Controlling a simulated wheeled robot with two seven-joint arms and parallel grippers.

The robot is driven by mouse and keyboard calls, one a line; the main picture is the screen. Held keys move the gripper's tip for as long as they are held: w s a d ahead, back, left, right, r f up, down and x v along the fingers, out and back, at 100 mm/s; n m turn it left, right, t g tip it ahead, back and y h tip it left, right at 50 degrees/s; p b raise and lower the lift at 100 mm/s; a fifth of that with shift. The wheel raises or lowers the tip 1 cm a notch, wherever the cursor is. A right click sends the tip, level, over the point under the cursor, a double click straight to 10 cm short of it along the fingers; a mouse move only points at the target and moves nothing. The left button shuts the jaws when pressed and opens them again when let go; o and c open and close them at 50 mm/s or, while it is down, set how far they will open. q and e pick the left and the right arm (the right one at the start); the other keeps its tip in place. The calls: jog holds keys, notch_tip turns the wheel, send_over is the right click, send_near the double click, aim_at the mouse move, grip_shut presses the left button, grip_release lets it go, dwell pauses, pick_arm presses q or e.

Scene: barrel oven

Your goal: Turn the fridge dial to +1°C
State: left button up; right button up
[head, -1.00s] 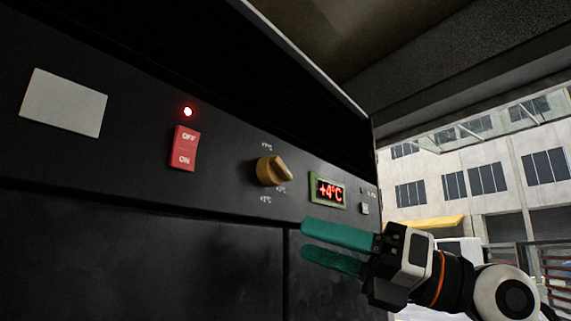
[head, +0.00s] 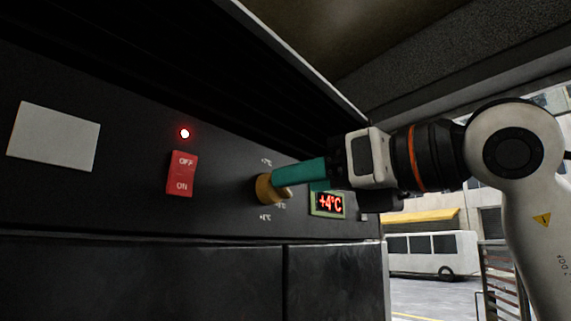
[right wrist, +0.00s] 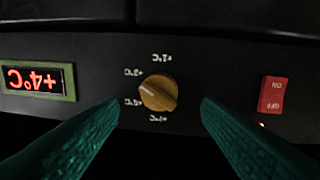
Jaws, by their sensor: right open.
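The orange-yellow fridge dial (head: 266,190) is on the black front panel, with small white temperature marks around it. In the right wrist view the dial (right wrist: 159,93) appears upside down, between my two green fingers and a little beyond their tips. My right gripper (head: 290,178) is open with nothing between its fingers; in the head view a finger overlaps the dial's upper right side. I cannot tell whether it touches. The display (head: 328,203) reads +4°C in red and is partly covered by the gripper. My left gripper is not in view.
A red OFF/ON switch (head: 181,174) with a lit red lamp (head: 184,133) above it is left of the dial. A blank white plate (head: 54,136) is farther left. Outside, a white bus (head: 432,253) stands on the right.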

aim_at(266, 194)
jog(key=p+x, duration=0.1)
jog(key=x, duration=0.3)
jog(key=shift+w+a+p, duration=0.1)
jog(key=shift+a+p, duration=0.05)
jog(key=shift+p, duration=0.15)
jog(key=shift+c, duration=0.5)
jog(key=c, duration=0.9)
